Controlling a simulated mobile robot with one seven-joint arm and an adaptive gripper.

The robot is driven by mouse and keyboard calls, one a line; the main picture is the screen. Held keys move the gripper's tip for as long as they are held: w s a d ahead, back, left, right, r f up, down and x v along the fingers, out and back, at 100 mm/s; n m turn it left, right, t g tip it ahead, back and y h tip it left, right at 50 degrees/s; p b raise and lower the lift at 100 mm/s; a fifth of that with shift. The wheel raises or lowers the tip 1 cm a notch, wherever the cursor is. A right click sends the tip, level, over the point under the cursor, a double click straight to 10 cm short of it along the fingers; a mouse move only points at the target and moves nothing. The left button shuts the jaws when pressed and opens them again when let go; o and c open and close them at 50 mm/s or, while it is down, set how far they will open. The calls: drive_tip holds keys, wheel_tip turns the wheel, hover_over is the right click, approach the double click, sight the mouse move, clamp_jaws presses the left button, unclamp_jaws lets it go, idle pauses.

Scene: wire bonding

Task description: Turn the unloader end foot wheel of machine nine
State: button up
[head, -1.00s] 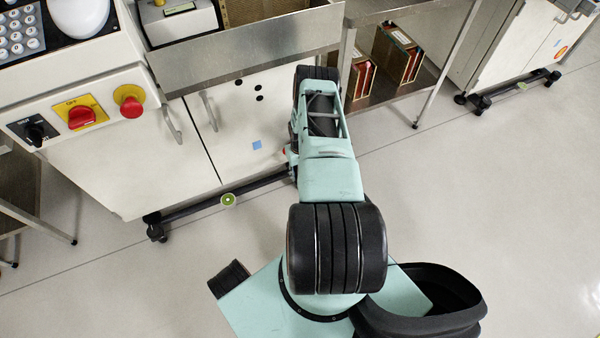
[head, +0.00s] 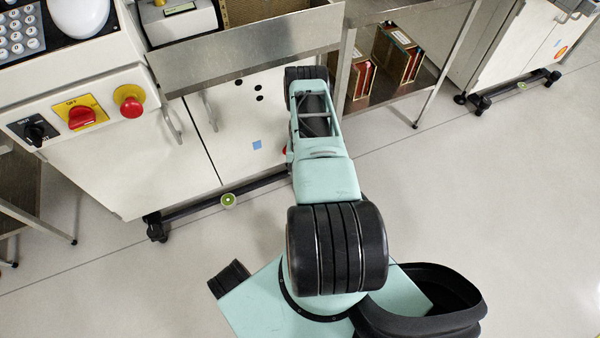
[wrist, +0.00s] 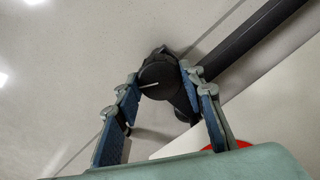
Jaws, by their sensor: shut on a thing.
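The foot wheel (wrist: 160,76), a black round wheel with a pale line on its face, shows in the wrist view at the end of a dark floor bar (wrist: 250,42). My gripper (wrist: 160,71) has its blue-padded fingers on either side of this wheel and is shut on it. In the head view my own arm hides the gripper and this wheel. The white machine (head: 130,165) stands behind my arm, with its dark lower bar (head: 190,208) near the floor. I cannot read a machine number.
Another black foot (head: 156,228) and a green round disc (head: 228,200) sit along the machine's lower bar. A steel rack with boxes (head: 398,52) stands right of the machine. A red part (wrist: 230,147) shows beside my gripper. The floor (head: 500,190) at right is clear.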

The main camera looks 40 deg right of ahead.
drive_tip(key=o, duration=1.2)
drive_tip(key=shift+c, duration=0.2)
drive_tip(key=shift+n, duration=0.3)
